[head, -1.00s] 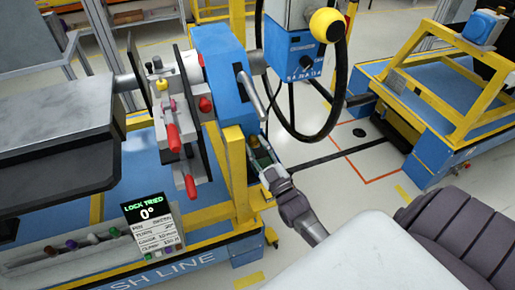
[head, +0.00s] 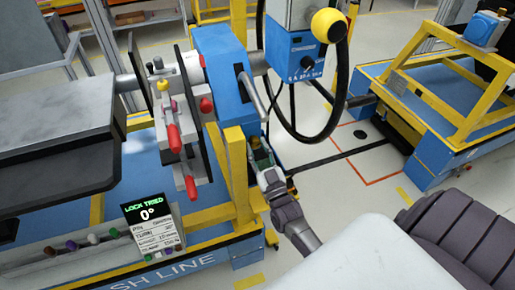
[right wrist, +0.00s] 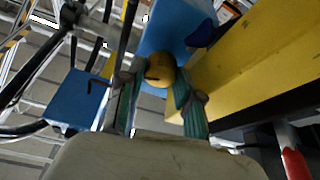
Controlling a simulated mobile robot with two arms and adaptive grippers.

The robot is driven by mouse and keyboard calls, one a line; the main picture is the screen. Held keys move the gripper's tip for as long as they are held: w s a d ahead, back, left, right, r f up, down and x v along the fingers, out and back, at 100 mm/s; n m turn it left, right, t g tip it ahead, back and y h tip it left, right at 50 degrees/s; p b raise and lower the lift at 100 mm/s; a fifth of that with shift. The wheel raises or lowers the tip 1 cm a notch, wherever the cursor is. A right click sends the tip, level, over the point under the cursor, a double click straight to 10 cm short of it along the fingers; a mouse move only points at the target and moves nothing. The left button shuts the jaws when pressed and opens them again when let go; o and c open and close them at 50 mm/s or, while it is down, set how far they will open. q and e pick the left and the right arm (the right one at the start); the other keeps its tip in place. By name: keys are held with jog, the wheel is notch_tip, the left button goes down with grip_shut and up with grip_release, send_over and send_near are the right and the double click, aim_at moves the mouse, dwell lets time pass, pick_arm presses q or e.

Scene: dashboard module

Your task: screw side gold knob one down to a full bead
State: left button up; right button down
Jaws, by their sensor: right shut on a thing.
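The side gold knob (right wrist: 160,70) shows in the right wrist view as a rounded gold piece with a dark mark, under the blue housing. My right gripper (right wrist: 158,92) is shut on it, with one green-padded finger on each side. In the head view my right gripper (head: 262,160) reaches up beside the yellow post, below the blue housing (head: 222,75). The knob's thread and any bead are hidden from the head view. My left gripper is not in view.
The yellow post (head: 238,180) stands close beside my right gripper. A black hose (head: 337,100) and a lever (head: 252,98) hang near it. Red-handled clamps (head: 173,138) are to the left. A display (head: 147,213) reads "LOCK TRIED 0°".

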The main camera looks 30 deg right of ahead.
jog(key=c, duration=1.1)
grip_release()
jog(key=shift+o, duration=0.2)
